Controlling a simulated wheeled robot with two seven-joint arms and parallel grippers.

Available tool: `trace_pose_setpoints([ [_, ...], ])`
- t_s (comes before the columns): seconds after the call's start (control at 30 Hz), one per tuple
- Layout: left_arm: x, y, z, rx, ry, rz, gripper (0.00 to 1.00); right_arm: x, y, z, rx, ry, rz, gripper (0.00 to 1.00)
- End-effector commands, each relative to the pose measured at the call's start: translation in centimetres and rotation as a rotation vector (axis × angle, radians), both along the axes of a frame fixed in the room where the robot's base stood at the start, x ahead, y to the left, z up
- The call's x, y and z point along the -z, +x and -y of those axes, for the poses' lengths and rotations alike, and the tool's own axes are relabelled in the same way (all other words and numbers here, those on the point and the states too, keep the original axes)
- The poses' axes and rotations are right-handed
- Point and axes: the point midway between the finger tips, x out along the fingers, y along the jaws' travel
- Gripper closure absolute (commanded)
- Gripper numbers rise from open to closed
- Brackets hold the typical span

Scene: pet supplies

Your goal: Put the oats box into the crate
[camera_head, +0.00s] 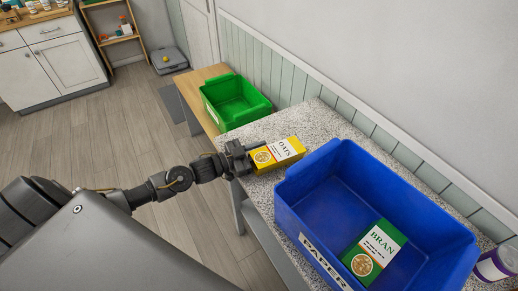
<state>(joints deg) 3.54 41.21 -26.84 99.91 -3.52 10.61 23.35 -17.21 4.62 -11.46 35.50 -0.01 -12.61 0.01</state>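The oats box (279,153), yellow and white with "OATS" on it, is at the left end of the speckled counter. My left gripper (246,158) is at the box's left end, with a dark finger along its far side. The near finger is mostly hidden, so I cannot tell whether it grips the box. A large blue crate (311,219) labelled "PAPER" stands on the counter right of the oats box. A green bran box (374,252) lies inside it. My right gripper is not in view.
A green crate (236,101) sits on a wooden table behind the counter's left end. A purple and white container (496,263) stands at the right edge beside the blue crate. The counter (322,121) has a bare strip along the wall.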

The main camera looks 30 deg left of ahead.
Motion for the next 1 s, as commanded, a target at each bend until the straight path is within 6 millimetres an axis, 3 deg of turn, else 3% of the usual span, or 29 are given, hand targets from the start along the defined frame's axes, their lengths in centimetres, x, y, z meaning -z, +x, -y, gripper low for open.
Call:
trace_pose_setpoints([
  [0.17, 0.2, -0.4, -0.4, 0.0, 0.001, -0.001, 0.76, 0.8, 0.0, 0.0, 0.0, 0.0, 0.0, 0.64],
  [0.4, 1.0, -4.4, -2.9, 0.002, 0.003, -0.004, 0.76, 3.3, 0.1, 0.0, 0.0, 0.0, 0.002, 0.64],
  [0.6, 0.5, -7.2, -5.0, 0.0, 0.002, -0.004, 0.76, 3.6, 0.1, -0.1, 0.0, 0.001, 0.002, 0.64],
  [1.0, 0.2, -8.9, -6.3, -0.001, 0.0, 0.0, 0.76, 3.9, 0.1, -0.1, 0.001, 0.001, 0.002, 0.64],
])
